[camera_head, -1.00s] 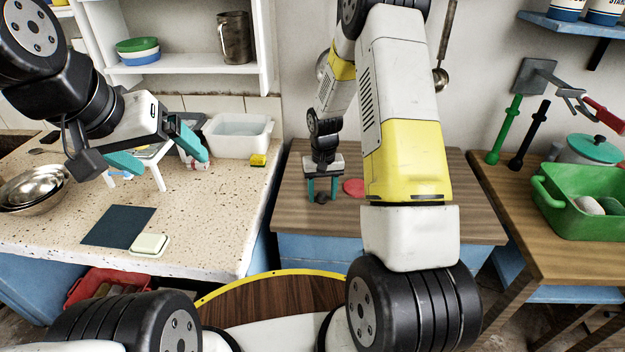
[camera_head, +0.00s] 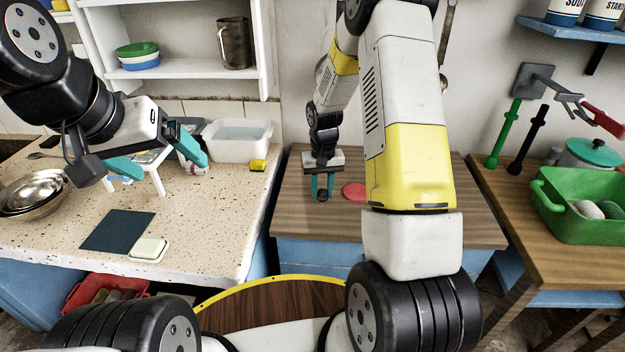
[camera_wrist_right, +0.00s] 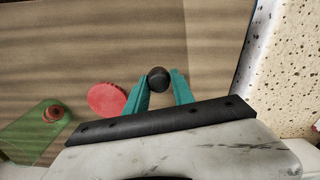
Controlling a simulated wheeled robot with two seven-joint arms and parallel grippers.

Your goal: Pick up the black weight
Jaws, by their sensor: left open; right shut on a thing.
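The black weight (camera_wrist_right: 158,79) shows in the right wrist view as a small dark round thing between the teal fingertips of my right gripper (camera_wrist_right: 160,86). In the head view the weight (camera_head: 323,196) is small and partly hidden between the fingers of my right gripper (camera_head: 322,186), low over the wooden table. The right gripper is shut on it. Whether the weight touches the table I cannot tell. My left gripper (camera_head: 158,162) is open and empty over the speckled counter at the left.
A red disc (camera_head: 355,191) lies on the wooden table (camera_head: 420,228) close to the right gripper. In the wrist view a green thing (camera_wrist_right: 35,132) lies left of the red disc (camera_wrist_right: 107,98). The speckled counter (camera_head: 200,225) stands left of the table. A green tub (camera_head: 560,215) stands at right.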

